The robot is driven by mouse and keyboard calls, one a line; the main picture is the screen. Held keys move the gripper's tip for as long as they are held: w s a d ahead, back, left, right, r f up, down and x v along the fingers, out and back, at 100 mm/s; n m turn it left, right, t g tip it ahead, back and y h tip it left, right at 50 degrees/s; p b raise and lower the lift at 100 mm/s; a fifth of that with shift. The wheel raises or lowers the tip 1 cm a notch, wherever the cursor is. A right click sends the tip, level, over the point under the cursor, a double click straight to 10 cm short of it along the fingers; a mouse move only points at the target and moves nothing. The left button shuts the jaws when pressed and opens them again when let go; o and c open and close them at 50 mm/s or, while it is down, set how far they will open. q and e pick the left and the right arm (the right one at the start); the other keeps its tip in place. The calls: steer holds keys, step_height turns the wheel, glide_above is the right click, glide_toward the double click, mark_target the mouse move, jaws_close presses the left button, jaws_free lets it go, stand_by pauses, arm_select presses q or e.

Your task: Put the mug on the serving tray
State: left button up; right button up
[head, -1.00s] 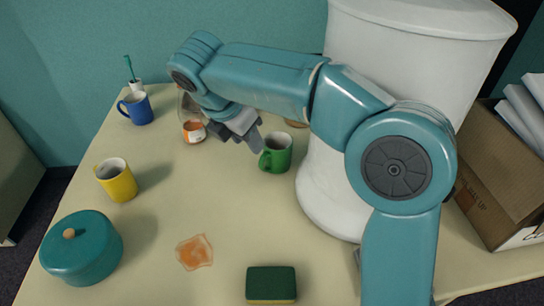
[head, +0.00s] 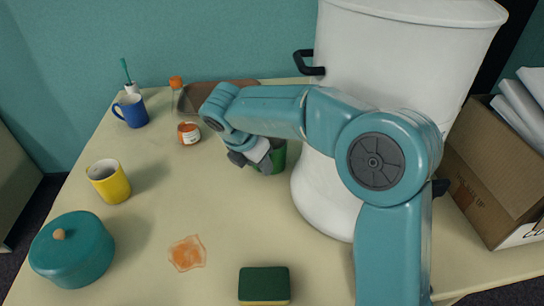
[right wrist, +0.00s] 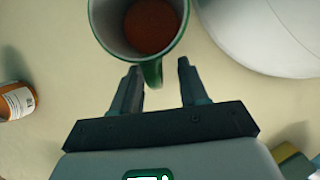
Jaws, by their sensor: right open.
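A green mug (head: 279,157) stands on the table beside the large white pot, partly hidden by my right gripper (head: 254,165) in the head view. In the right wrist view the mug (right wrist: 145,40) shows from above with something reddish brown inside. Its handle lies between the open fingertips of my right gripper (right wrist: 158,75); I cannot tell if they touch it. A blue mug (head: 132,111) and a yellow mug (head: 109,182) stand at the left. A flat brown surface (head: 225,93) at the back edge may be the serving tray, partly hidden by my arm. My left gripper is not in view.
The white pot (head: 395,60) stands right of the green mug. An orange jar (head: 188,133) and an orange-capped bottle (head: 176,92) are left of my gripper. A teal pot (head: 72,252), an orange spill (head: 187,253) and a sponge (head: 264,281) lie in front.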

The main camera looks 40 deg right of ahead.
steer(key=shift+w+a+f, duration=0.15)
steer(key=shift+w, duration=0.2)
steer(key=c, duration=0.8)
steer(key=shift+s, duration=0.2)
steer(key=shift+w, duration=0.1)
steer(key=shift+r, duration=0.8)
step_height(320, 180, up, 18)
steer(key=p, duration=0.5)
steer(key=shift+r, duration=0.25)
